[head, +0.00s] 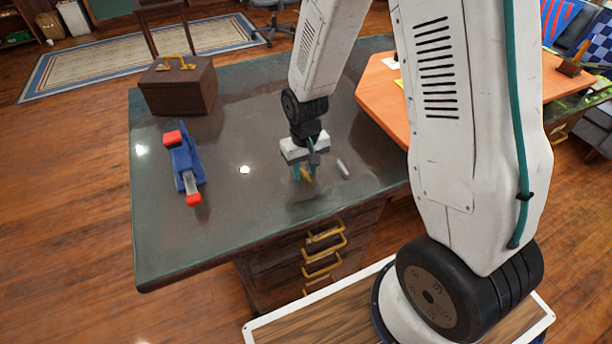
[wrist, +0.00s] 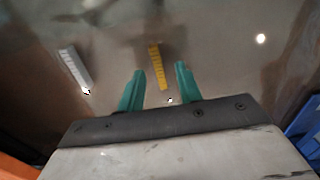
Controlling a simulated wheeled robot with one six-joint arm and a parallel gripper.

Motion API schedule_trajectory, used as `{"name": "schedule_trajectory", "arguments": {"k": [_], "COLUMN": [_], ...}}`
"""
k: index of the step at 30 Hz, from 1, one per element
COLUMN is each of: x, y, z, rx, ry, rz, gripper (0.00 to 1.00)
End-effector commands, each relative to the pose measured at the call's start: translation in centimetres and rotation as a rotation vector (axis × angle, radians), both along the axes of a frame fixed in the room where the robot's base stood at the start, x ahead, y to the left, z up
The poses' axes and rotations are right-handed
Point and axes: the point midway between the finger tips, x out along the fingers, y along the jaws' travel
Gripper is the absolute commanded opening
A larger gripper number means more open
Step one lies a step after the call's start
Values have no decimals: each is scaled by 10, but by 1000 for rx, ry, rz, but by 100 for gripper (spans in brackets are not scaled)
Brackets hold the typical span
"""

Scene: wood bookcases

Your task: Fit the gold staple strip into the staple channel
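The gold staple strip (head: 307,179) lies on the dark desktop below my gripper (head: 302,172). In the wrist view the strip (wrist: 157,66) shows ahead of and between the two teal fingers, with clear gaps on both sides. My gripper (wrist: 160,75) is open and empty. The blue stapler with red ends (head: 183,160) lies on the desk to the left, apart from my gripper. Its grey staple channel (head: 190,182) shows near the front red end. A blue part at the right edge of the wrist view (wrist: 306,125) looks like the stapler.
A silver strip (head: 343,168) lies right of my gripper; it also shows in the wrist view (wrist: 73,70). A brown box with a gold handle (head: 178,90) stands at the back left. An orange board (head: 385,95) lies at the right. The desk between stapler and gripper is clear.

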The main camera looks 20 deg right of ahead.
Motion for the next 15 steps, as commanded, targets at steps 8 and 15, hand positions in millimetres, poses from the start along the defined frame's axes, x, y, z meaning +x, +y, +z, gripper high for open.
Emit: {"name": "schedule_trajectory", "arguments": {"k": [8,15], "x": [0,0], "y": [0,0], "z": [-4,-3], "rx": [0,0], "ry": [-1,-1], "rz": [0,0], "gripper": [35,0]}}
